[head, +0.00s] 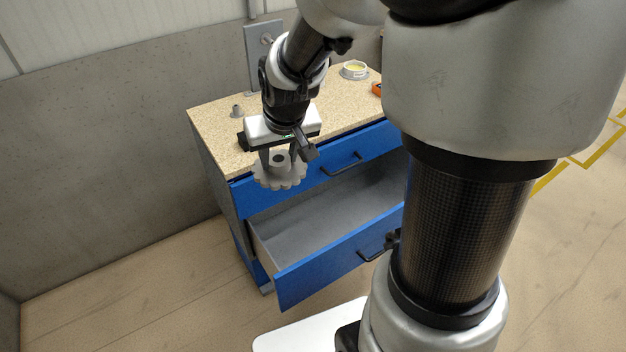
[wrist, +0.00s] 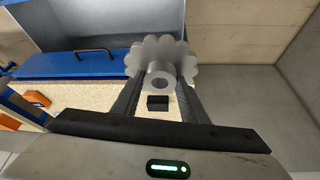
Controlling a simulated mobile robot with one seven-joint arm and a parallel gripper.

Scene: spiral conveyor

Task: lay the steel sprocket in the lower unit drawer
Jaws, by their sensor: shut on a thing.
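The steel sprocket (head: 279,172) is a grey toothed wheel with a hub. My gripper (head: 279,155) is shut on it and holds it in the air at the front left of the drawer unit; it also shows between the fingers in the wrist view (wrist: 161,60). The lower unit drawer (head: 335,255) has a blue front with a black handle and is pulled open. Its grey inside looks empty where it shows; my arm hides its right end. The upper drawer (head: 345,163) above it is shut. In the head view the sprocket overlaps the upper drawer's front.
The speckled worktop (head: 215,125) carries a small grey cone-shaped part (head: 237,111), a round container with yellow contents (head: 354,70) and an orange item (head: 377,89). A grey upright plate (head: 264,55) stands at the back. A concrete wall (head: 110,150) is to the left.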

